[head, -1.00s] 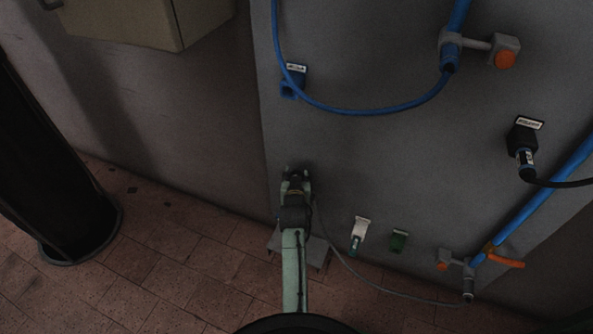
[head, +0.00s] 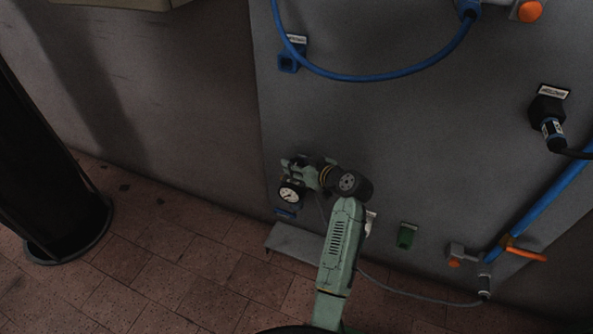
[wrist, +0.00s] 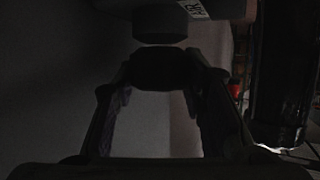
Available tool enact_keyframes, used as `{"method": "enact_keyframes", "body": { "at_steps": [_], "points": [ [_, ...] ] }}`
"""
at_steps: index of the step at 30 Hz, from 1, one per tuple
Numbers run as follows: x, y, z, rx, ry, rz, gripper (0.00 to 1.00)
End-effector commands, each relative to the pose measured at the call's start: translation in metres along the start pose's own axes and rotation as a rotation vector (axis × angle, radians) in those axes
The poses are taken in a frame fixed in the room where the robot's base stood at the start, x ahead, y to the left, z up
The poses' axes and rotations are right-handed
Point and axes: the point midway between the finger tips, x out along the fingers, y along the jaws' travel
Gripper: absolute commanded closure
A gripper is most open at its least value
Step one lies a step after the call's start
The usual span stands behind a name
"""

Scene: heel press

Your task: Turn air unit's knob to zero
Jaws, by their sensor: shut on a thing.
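The air unit (head: 290,193) is on the lower left of the grey panel in the head view, with a round white-faced gauge on it. Part of its dark body with a white label fills the top of the wrist view (wrist: 190,10). My gripper (head: 307,174) is at the unit, coming in from the right. In the wrist view my gripper's two fingers (wrist: 165,82) stand on either side of a dark rounded piece, which looks like the knob (wrist: 165,68). The gripper is shut on it. The knob's setting is too dark to read, and my wrist hides it in the head view.
A blue hose (head: 375,78) loops above. A green socket (head: 407,235) and a valve with an orange handle (head: 525,254) are to the right. A grey plate (head: 298,243) lies below the unit. A dark column (head: 45,190) stands at left, with bare floor between.

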Motion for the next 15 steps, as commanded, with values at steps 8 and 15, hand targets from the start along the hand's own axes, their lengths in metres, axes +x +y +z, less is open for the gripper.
{"method": "enact_keyframes", "body": {
  "at_steps": [8, 15],
  "points": [
    [0.0006, 0.0007, 0.0028, -0.021, -0.005, -0.051, 0.90],
    [0.0004, 0.0001, 0.0025, -0.022, -0.006, -0.057, 0.90]
  ]
}}
